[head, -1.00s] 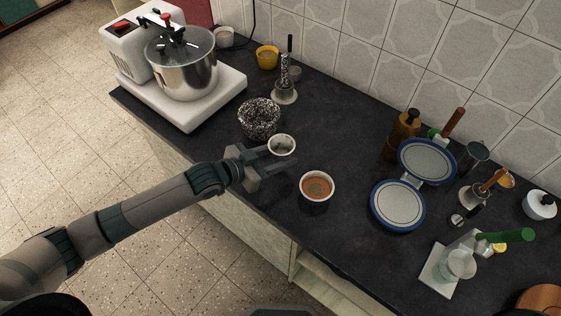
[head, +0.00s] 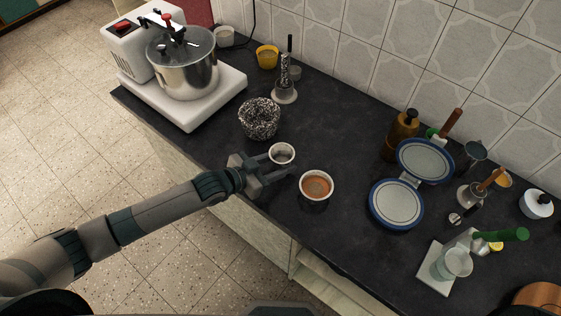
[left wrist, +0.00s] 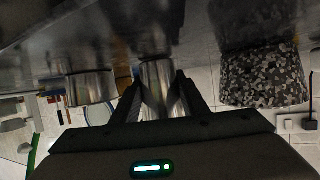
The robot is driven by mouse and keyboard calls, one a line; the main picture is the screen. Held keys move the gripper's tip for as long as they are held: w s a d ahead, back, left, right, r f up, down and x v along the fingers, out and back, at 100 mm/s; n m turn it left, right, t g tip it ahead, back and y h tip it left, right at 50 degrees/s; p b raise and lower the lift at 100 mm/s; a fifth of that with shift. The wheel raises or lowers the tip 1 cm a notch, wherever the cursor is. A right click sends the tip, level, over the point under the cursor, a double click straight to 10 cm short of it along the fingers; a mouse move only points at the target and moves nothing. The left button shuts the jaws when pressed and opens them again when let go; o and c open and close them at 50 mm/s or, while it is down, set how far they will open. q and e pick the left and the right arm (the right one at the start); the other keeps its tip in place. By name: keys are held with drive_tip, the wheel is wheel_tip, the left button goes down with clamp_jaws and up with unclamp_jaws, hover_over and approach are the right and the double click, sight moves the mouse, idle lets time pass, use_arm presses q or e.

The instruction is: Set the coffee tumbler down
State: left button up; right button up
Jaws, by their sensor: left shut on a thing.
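A small steel tumbler (head: 282,154) with a pale rim and a dark inside is between the fingers of my left gripper (head: 276,166), which is shut on it. In the left wrist view, where the counter shows at the top, the tumbler (left wrist: 158,78) stands between both fingers (left wrist: 160,98). It is upright, at or very near the counter surface; I cannot tell if it touches. A second steel tumbler (head: 317,186), with brown contents, stands just right of the gripper, apart from it. It also shows in the left wrist view (left wrist: 90,88). My right gripper is not in view.
A black-and-white speckled bowl (head: 259,118) stands behind and left of the held tumbler. A stand mixer (head: 184,75) is at the back left. Blue-rimmed scale pans (head: 397,204) stand to the right. The dark counter (head: 335,130) is clear behind the tumblers.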

use_arm(q)
drive_tip(key=o, duration=1.1)
drive_tip(key=shift+f, duration=0.1)
drive_tip(key=shift+o, duration=0.2)
drive_tip(key=shift+r, duration=0.2)
drive_tip(key=shift+s+a, duration=0.15)
drive_tip(key=shift+a, duration=0.05)
drive_tip(key=b+v, duration=0.2)
drive_tip(key=v, duration=0.8)
drive_tip(key=shift+v, duration=0.75)
